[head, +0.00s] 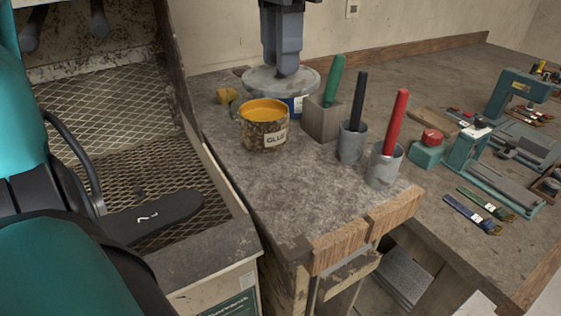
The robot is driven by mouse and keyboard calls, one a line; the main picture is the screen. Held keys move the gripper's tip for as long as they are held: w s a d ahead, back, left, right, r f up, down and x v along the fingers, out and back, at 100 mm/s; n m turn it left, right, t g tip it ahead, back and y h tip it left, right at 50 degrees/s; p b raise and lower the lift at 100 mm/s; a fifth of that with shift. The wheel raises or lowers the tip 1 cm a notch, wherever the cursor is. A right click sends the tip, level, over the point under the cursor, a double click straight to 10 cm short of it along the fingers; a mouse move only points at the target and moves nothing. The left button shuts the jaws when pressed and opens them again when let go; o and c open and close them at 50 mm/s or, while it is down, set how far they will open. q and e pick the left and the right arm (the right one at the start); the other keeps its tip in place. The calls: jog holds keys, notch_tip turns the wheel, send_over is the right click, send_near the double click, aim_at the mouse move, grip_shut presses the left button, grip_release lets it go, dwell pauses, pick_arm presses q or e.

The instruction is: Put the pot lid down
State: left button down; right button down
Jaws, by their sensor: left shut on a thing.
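The pot lid (262,84) is a flat, round grey disc near the back of the workbench. My left gripper (286,68) comes down from the top of the head view and is shut on the middle of the lid. The lid is level, just behind the glue pot (264,138). The pot is open, brown and speckled, with a "GLUE" label and orange-yellow glue inside. A tin with a blue and white label (298,104) shows under the lid's right edge. I cannot tell whether the lid touches it. My right gripper is not in view.
A grey block with a green-handled tool (322,122) and two grey cups (352,146) (384,168) with black and red handles stand right of the pot. A yellow piece (227,96) lies left. The bench front is clear. Teal machines (470,150) stand right.

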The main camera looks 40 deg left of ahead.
pick_arm(q)
notch_tip(320, 180, down, 18)
jog(key=shift+r+b, duration=0.2)
jog(key=shift+b, duration=0.9)
jog(key=shift+f+b, duration=0.25)
jog(key=shift+b, duration=0.05)
jog(key=c, duration=0.9)
grip_release()
jog(key=shift+r, duration=0.1)
jog(key=shift+r, duration=0.1)
notch_tip(320, 180, up, 12)
jog(key=p, duration=0.2)
